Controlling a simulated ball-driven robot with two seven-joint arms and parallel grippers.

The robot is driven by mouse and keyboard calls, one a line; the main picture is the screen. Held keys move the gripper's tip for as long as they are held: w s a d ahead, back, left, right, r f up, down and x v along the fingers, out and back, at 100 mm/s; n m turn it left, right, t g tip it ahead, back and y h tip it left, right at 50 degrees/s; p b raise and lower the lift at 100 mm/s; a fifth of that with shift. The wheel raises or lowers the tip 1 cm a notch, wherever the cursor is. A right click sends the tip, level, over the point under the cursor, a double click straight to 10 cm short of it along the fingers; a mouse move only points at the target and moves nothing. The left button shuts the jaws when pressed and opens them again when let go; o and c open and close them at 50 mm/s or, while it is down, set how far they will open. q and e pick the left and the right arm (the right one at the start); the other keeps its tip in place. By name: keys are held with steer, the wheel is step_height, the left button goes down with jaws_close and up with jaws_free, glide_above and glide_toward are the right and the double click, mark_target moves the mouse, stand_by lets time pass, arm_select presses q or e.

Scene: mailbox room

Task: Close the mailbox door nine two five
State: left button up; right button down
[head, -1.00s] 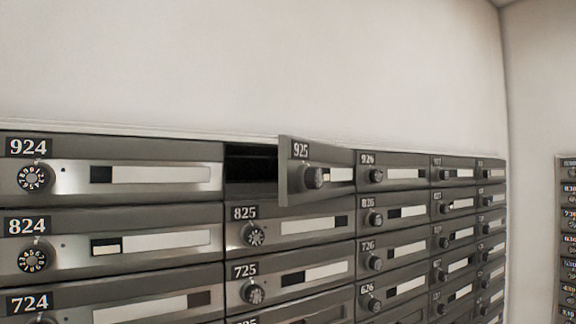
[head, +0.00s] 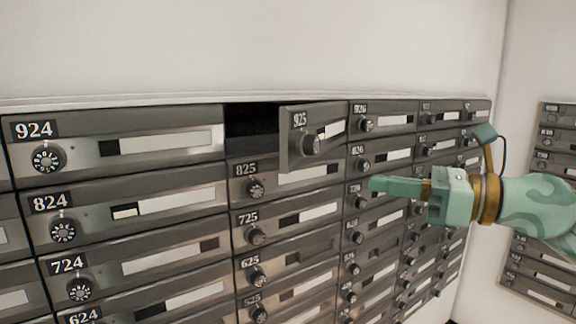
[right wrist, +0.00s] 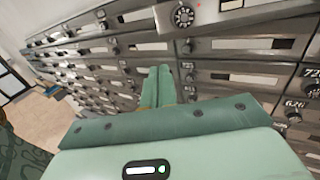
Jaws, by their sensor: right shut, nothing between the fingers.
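The mailbox door 925 (head: 312,135) stands open in the head view. It is hinged on its right side and swung outward, with a dial and a white label strip on its face. The dark opening of its box (head: 253,132) shows to its left. My right gripper (head: 374,184) is shut and empty. It has come in from the right, pointing left, below and to the right of the door, and does not appear to touch it. In the right wrist view the shut fingers (right wrist: 157,84) show in front of the mailbox rows. My left gripper is not in view.
Closed mailbox doors surround the opening, among them 924 (head: 120,145) and 825 (head: 285,180). A plain wall (head: 250,45) rises above the mailboxes. Another mailbox bank (head: 558,130) stands at the far right. Floor (right wrist: 35,120) shows at left in the wrist view.

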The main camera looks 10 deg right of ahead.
mark_target(290, 169)
steer(key=p+x, duration=0.7)
steer(key=x, duration=0.5)
steer(key=shift+w+a+r, duration=0.15)
steer(key=shift+w, duration=0.25)
steer(key=shift+w+a+p, duration=0.25)
steer(key=shift+a+p, duration=0.05)
steer(key=shift+a, duration=0.1)
steer(key=shift+d, duration=0.1)
